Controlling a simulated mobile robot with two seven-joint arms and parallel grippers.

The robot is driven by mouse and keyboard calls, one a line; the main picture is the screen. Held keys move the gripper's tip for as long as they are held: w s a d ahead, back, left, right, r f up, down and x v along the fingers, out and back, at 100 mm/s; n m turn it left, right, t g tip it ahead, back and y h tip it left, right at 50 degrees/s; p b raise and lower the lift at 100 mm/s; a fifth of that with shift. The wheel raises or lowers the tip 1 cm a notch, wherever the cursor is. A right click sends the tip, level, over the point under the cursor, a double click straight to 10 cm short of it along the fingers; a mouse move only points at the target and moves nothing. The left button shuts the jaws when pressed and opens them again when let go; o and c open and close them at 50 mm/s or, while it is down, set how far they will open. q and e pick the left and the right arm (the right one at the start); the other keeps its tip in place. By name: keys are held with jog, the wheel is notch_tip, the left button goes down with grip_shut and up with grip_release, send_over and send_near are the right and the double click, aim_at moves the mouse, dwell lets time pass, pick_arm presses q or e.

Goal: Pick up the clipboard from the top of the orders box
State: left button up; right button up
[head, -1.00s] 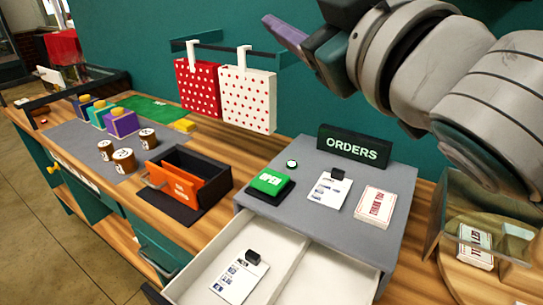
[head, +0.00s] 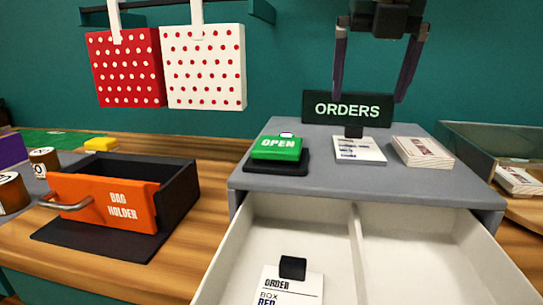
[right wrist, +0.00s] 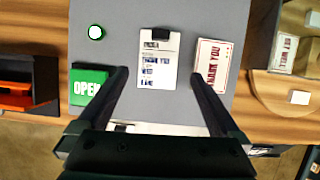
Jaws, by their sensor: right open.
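The clipboard (head: 359,149), a small white sheet with a black clip, lies flat on the grey top of the orders box (head: 300,178), in front of the ORDERS sign. It also shows in the right wrist view (right wrist: 157,62). My right gripper (head: 370,98) is open and empty, its fingers pointing down above the box. In the right wrist view its fingertips (right wrist: 157,75) lie on either side of the clipboard, apart from it. A second clipboard (head: 291,283) lies in the open drawer. My left gripper is not in view.
A green OPEN block (head: 276,149) sits left of the clipboard and a THANK YOU card stack (head: 423,152) right of it. The ORDERS sign (head: 347,109) stands behind. The open drawer (head: 340,265) sticks out in front. An orange-fronted bag holder (head: 105,203) is at left.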

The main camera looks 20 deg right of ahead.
aim_at(356, 145)
jog(key=x, duration=0.3)
jog(key=shift+d+f, duration=0.1)
jog(key=shift+f, duration=0.15)
jog(key=shift+a+p+x, duration=0.1)
jog(key=shift+p+x, duration=0.2)
jog(key=shift+x, duration=1.05)
jog(key=shift+a+p+x, duration=0.15)
jog(key=shift+p+x, duration=0.1)
jog(key=shift+x, duration=1.1)
jog(key=shift+s+f, duration=0.1)
jog(key=shift+s, duration=0.1)
jog(key=c, duration=1)
